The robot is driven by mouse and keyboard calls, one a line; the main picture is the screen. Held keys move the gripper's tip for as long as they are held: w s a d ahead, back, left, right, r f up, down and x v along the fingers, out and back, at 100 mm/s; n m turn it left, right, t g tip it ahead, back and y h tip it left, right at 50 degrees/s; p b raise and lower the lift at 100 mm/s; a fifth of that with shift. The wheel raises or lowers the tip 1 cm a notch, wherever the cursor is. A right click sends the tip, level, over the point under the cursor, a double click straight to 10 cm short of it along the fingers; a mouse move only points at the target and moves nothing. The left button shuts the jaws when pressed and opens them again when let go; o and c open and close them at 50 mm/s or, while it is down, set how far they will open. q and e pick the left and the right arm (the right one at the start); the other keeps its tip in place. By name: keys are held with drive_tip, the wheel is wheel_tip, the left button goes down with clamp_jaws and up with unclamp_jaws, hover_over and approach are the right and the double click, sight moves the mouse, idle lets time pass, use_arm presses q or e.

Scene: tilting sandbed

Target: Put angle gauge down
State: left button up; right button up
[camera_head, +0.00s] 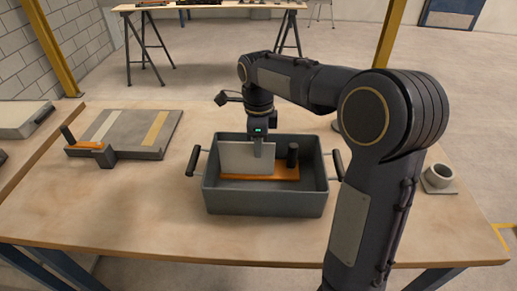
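A grey tray (265,202) with a dark handle at each side stands on the wooden table. In it is what looks like the angle gauge, with an orange base (243,178) and an upright light grey plate (238,157). A dark upright knob (292,155) stands at its right end. My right gripper (264,149) points down at the plate's upper right part, with a finger in front of it. The other finger is hidden, so its grip is unclear. I cannot tell whether the base touches the tray floor. My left gripper is not in view.
A flat grey striped board (130,128) lies left of the tray, with an orange and dark piece (90,146) at its front. A small grey cup-like part (439,175) sits at the right. The table's front strip is clear. A second table (205,7) stands behind.

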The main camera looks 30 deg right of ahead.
wheel_tip(320, 180, up, 9)
drive_tip(key=shift+r+p, duration=0.15)
drive_tip(key=shift+p, duration=0.6)
drive_tip(key=s+a+f+n+t+y, duration=0.1)
drive_tip(key=s+a+f+n+t, duration=0.1)
drive_tip(key=s+n, duration=0.5)
drive_tip(key=s+a+f+n+t+y, duration=0.1)
drive_tip(key=s+f+n, duration=0.3)
drive_tip(key=s+n, duration=0.4)
drive_tip(key=s+a+f+n+t+y, duration=0.1)
drive_tip(key=s+a+f+n+t, duration=0.1)
drive_tip(key=s+n, duration=0.5)
drive_tip(key=shift+s+a+f+n+t+y, duration=0.4)
drive_tip(key=shift+s+a+f, duration=0.4)
drive_tip(key=shift+a, duration=0.2)
